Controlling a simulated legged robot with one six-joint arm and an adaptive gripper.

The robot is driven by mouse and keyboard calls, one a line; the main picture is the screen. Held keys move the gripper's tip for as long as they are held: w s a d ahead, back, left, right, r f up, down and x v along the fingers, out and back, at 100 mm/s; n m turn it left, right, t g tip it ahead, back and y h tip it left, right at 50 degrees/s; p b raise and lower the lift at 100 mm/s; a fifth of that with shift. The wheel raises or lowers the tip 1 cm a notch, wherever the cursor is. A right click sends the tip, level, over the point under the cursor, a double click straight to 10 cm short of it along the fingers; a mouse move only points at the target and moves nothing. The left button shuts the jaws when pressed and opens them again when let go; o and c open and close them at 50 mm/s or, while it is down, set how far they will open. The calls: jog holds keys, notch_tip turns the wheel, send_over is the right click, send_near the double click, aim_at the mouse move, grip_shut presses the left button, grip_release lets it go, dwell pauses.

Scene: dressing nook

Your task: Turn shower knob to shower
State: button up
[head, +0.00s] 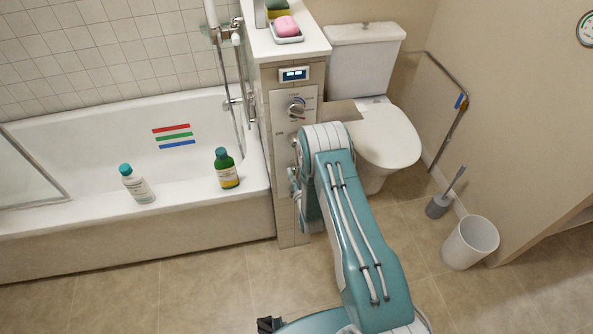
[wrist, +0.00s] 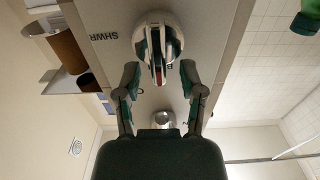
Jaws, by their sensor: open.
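The wrist view looks upside down. In it, the round chrome shower knob (wrist: 157,48) sits on the grey panel (wrist: 205,48). Its grip bar stands roughly upright in the picture, with a red mark at the lower end, close to a partly hidden letter that looks like a B. The label SHWR (wrist: 98,36) is to the knob's left. My gripper (wrist: 159,76) is open, its two fingers apart on either side of the knob's lower edge, with nothing held. I cannot tell whether they touch it. In the head view my arm hides most of the gripper and the knob.
Another dial (head: 296,107) is on the panel below a small display (head: 294,74). The bathtub (head: 90,222) with two bottles is left, the toilet (head: 385,150) right. A brush (head: 440,205) and white bin (head: 470,243) stand near the right wall. Floor in front is clear.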

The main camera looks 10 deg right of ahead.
jog(key=shift+w, duration=0.3)
grip_shut()
jog(key=shift+s, duration=0.1)
